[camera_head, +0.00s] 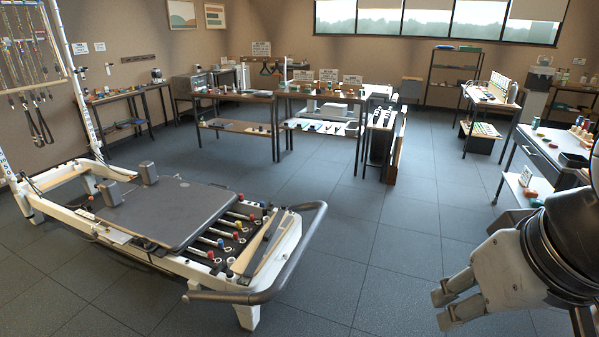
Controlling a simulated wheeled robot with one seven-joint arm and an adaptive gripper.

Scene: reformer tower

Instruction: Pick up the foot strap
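Black strap loops (44,127) hang low on the white upright tower frame at the far left. They look like foot straps, but they are too small to tell for sure. My gripper (442,306) is at the lower right, over the floor. Its two pale fingers point left and stand apart, with nothing between them. It is far from the hanging straps, across the reformer from them.
A reformer with a dark padded carriage (165,211) and a curved grey foot bar (292,262) fills the lower left. Loaded tables stand at the back, with a grey-topped table (541,146) at the right. The tiled floor (385,235) in the middle is clear.

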